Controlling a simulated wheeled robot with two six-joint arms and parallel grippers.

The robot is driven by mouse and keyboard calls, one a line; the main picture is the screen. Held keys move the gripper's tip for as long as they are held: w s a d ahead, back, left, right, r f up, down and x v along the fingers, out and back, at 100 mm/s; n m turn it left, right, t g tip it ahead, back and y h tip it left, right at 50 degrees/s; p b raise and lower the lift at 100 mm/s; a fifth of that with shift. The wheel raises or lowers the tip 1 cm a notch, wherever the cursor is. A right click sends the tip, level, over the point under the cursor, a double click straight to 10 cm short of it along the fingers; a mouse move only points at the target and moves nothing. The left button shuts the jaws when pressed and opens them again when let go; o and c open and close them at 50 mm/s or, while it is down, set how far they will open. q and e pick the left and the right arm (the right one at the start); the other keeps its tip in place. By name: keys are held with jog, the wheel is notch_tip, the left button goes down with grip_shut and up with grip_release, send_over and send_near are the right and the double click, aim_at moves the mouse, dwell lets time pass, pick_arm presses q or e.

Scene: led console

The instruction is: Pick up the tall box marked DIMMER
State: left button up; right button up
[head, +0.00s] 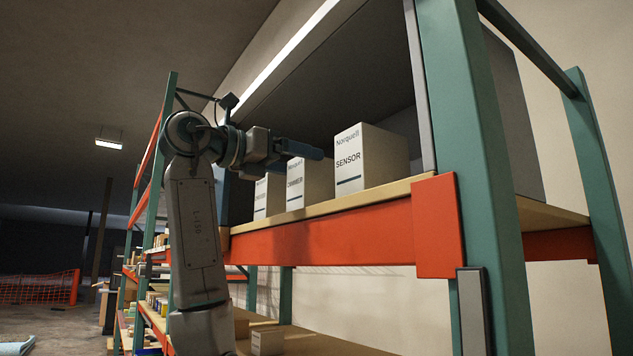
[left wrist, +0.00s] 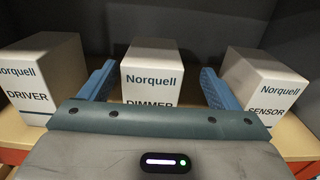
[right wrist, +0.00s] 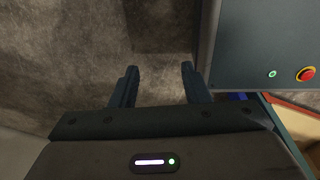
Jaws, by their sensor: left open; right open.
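The white DIMMER box (head: 310,182) stands upright on the upper shelf between two similar boxes. My left gripper (head: 312,151) is at the height of its top in the head view. In the left wrist view the DIMMER box (left wrist: 152,72) shows between the two open blue fingers of the left gripper (left wrist: 158,70), with a gap on each side; its lower front is hidden by the gripper body. I cannot tell whether the fingers reach past its front face. My right gripper (right wrist: 158,70) is open and empty above the grey floor.
The DRIVER box (left wrist: 42,75) stands left of the DIMMER box and the SENSOR box (left wrist: 262,85) right, close outside the fingers. An orange beam (head: 330,240) edges the shelf; a green post (head: 470,140) stands right. A panel with a red button (right wrist: 306,74) is near my right gripper.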

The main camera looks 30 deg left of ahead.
aim_at(317, 168)
pick_arm(q)
jog(key=p+x, duration=0.1)
jog(key=x, duration=0.1)
jog(key=p+x, duration=0.1)
jog(key=a+p+x, duration=0.1)
jog(key=x, duration=0.1)
jog(key=shift+w+d, duration=0.15)
jog(key=shift+w, duration=0.4)
jog(key=shift+w+d, duration=0.1)
jog(key=shift+w, duration=0.05)
jog(key=shift+d+f, duration=0.1)
jog(key=shift+c, duration=0.8)
jog(key=c, duration=1.1)
pick_arm(e)
jog(key=r, duration=0.1)
jog(key=w+r, duration=0.1)
jog(key=r, duration=0.1)
jog(key=shift+w+d+r, duration=0.3)
jog(key=shift+d, duration=0.05)
